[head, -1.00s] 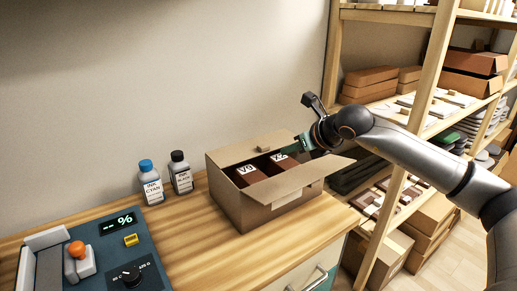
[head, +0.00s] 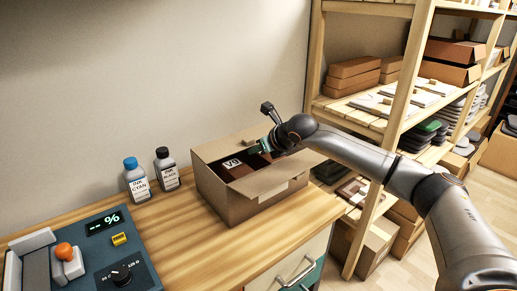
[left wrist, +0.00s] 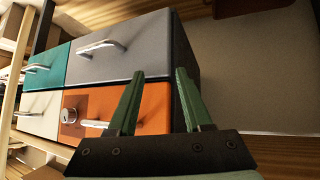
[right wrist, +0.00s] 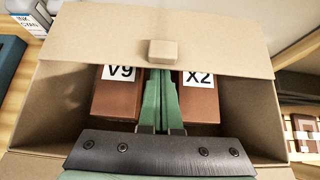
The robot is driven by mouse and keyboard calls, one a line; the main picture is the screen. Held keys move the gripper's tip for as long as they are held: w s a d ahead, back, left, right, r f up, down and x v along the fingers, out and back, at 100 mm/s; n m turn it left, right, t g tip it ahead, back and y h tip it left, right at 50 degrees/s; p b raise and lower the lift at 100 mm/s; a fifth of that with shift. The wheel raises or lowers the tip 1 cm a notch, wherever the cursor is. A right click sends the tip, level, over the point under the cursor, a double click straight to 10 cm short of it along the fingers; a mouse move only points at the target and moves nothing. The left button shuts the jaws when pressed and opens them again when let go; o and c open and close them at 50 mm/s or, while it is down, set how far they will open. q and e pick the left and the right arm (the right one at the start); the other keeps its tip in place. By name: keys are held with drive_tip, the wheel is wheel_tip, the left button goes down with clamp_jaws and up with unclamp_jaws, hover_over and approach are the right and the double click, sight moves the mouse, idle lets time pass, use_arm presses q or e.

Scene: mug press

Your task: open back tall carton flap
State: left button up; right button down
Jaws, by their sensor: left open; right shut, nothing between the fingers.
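A tall open cardboard carton (head: 235,205) stands on the wooden worktop. Its back flap (head: 215,151), with a small tab, is on the wall side. In the right wrist view this flap (right wrist: 100,45) leans over the far part of the opening and cuts off the tops of the labels. My right gripper (head: 262,146) is shut and empty, its fingertips (right wrist: 160,72) at the flap's free edge between two brown boxes, V9 (right wrist: 118,98) and X2 (right wrist: 198,98). Whether the tips touch the flap I cannot tell. My left gripper (left wrist: 155,95) is open and empty, before the drawers.
The carton's front flap (head: 285,178) slopes outward. Two ink bottles, cyan (head: 136,180) and black (head: 166,170), stand left of the carton. A control panel (head: 90,250) lies at the front left. A loaded wooden shelf (head: 400,110) rises on the right.

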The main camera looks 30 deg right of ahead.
use_arm(q)
drive_tip(key=shift+w+r, duration=0.1)
use_arm(e)
drive_tip(key=shift+r, duration=0.1)
use_arm(q)
drive_tip(key=shift+a+r+p, duration=0.45)
drive_tip(key=shift+p, duration=0.45)
use_arm(e)
drive_tip(key=shift+w+r+g, duration=0.1)
drive_tip(key=shift+r+g, duration=0.2)
drive_tip(key=shift+r, duration=0.05)
use_arm(q)
drive_tip(key=shift+s+a+r, duration=0.1)
drive_tip(key=shift+s+r, duration=0.05)
drive_tip(key=shift+s, duration=0.1)
use_arm(e)
drive_tip(key=shift+r, duration=0.1)
